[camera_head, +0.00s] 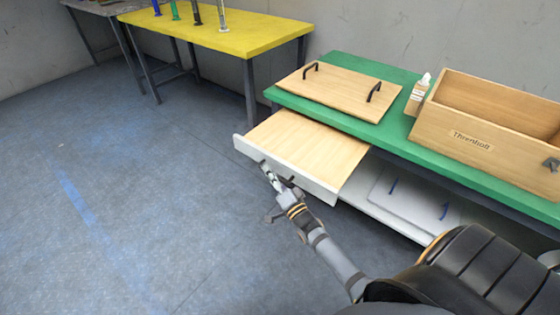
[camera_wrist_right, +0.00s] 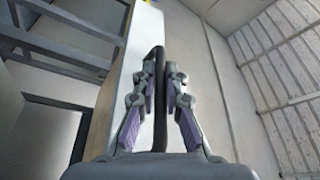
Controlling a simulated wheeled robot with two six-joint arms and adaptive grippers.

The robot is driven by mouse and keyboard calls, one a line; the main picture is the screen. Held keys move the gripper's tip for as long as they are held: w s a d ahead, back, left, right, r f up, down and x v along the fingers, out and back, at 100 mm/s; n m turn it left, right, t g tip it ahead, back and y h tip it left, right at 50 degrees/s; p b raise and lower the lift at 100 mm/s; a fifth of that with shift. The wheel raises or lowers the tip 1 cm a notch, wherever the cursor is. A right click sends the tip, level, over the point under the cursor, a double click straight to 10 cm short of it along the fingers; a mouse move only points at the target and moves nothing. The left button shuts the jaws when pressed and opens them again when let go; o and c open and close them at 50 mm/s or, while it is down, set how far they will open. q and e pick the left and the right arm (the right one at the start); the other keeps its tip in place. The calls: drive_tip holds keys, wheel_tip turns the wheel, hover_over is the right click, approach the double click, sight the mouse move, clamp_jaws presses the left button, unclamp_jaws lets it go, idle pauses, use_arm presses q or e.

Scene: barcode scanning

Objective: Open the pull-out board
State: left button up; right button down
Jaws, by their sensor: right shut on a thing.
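The pull-out board (camera_head: 308,150) has a light wood top and a white front panel. In the head view it stands well out from under the green table top, over the floor. My right gripper (camera_head: 270,176) is at the front panel, shut on its dark handle (camera_head: 287,181). In the right wrist view the dark bar of the handle (camera_wrist_right: 159,90) runs between the two fingers, with the white front panel (camera_wrist_right: 146,30) behind it. My left gripper is not in view.
The green table (camera_head: 340,67) carries a wooden lid (camera_head: 335,92) with two black handles, a small bottle (camera_head: 417,96) and a wooden box (camera_head: 470,128) labelled "Threnholt". A grey panel (camera_head: 415,195) with blue handles lies on the lower shelf. A yellow table (camera_head: 225,37) stands behind. Floor at left is clear.

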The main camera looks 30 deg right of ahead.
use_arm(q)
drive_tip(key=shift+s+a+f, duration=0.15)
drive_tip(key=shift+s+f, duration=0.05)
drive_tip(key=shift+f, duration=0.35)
use_arm(e)
drive_tip(key=shift+s+a, duration=0.3)
drive_tip(key=shift+a, duration=0.4)
drive_tip(key=c, duration=1.7)
unclamp_jaws()
drive_tip(key=v, duration=1.2)
drive_tip(key=shift+f, duration=0.1)
